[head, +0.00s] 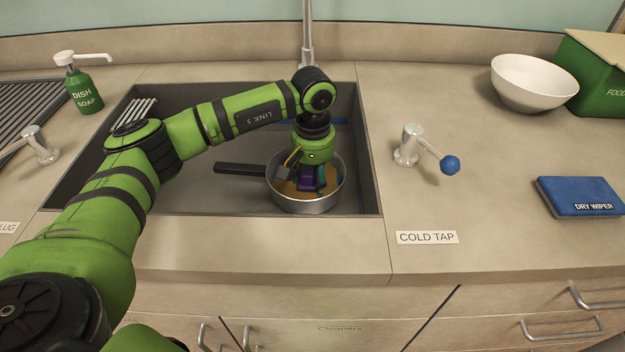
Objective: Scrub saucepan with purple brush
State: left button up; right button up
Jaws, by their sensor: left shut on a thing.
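A metal saucepan (307,204) with a black handle (240,169) sits upright in the sink, near its right side. The handle points left. Its inside bottom looks brown. My left gripper (311,180) reaches down into the pan from above, shut on the purple brush (306,180). The brush is inside the pan, partly hidden by the fingers and the pan's rim. I cannot tell whether its bristles touch the bottom. My right gripper is not in view.
The sink (200,200) surrounds the pan. A tap spout (307,45) stands behind it. A cold tap lever (428,152), blue dry wiper (580,197), white bowl (532,82) and green food box (600,75) are right. Green dish soap (84,88) stands left.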

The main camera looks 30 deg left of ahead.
pick_arm(q)
jog(key=shift+s+d+f, duration=0.1)
jog(key=shift+s+d, duration=0.15)
jog(key=shift+s, duration=0.25)
jog(key=shift+s+d, duration=0.2)
jog(key=shift+s, duration=0.3)
jog(key=shift+w, duration=0.15)
jog(key=shift+w+a+b, duration=0.3)
jog(key=shift+w+b, duration=0.05)
jog(key=shift+w, duration=0.35)
jog(key=shift+w+a, duration=0.1)
jog(key=shift+w, duration=0.1)
jog(key=shift+s+a, duration=0.2)
jog(key=shift+s, duration=0.5)
jog(key=shift+s+a, duration=0.15)
jog(key=shift+s, duration=0.55)
